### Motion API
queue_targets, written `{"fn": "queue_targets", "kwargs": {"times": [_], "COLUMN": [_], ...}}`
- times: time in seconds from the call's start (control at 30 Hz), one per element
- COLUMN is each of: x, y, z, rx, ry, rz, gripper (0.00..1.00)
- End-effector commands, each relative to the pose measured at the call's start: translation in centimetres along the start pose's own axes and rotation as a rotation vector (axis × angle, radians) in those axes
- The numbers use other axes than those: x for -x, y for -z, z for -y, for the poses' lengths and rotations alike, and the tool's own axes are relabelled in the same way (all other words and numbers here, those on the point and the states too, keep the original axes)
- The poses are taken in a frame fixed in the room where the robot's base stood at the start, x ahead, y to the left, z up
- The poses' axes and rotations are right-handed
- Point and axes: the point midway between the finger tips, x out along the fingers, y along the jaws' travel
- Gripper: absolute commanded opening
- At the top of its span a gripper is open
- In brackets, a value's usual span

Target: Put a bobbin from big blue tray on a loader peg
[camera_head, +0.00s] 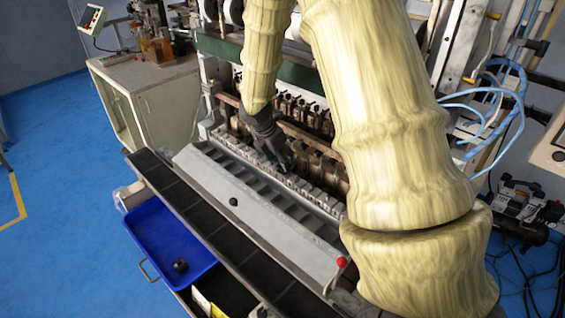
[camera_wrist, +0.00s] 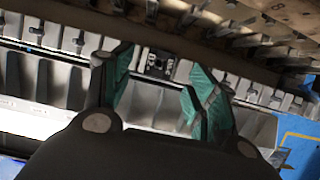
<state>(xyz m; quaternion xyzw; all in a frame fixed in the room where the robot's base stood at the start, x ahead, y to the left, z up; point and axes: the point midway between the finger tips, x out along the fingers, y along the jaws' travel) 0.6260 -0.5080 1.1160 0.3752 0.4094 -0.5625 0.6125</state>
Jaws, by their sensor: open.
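The big blue tray (camera_head: 148,232) is at the lower left in the head view. One dark bobbin (camera_head: 180,265) sits in it near its front corner. My gripper (camera_head: 284,163) is over the loader rail (camera_head: 232,143), a long pale row of small pegs along the machine front. In the wrist view my gripper (camera_wrist: 158,70) is open, its teal finger pads apart. A small dark, partly white piece (camera_wrist: 156,64) shows between the fingers at the rail; I cannot tell whether it is a bobbin or part of the rail. The fingers do not grip it.
A sloping grey cover with a dark knob (camera_head: 234,201) lies in front of the rail. A black compartmented channel (camera_head: 195,210) runs between cover and tray. A red ball knob (camera_head: 342,261) stands at the cover's right end. Winding spindles and brown bars crowd close behind the rail.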

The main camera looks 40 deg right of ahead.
Motion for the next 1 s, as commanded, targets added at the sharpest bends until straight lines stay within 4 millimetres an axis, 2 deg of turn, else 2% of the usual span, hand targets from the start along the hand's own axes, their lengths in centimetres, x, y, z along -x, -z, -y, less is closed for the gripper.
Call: {"fn": "queue_targets", "kwargs": {"times": [0.2, 0.43, 0.63, 1.0], "x": [3.5, 6.3, 7.3, 7.4], "y": [0.0, -0.1, 0.0, 0.0], "z": [0.0, 0.0, 0.0, 0.1], "rx": [-0.001, -0.001, 0.000, 0.000], "ry": [-0.002, 0.000, 0.000, 0.001], "rz": [0.000, 0.000, 0.000, 0.000], "gripper": [0.58, 0.58, 0.58, 0.58]}}
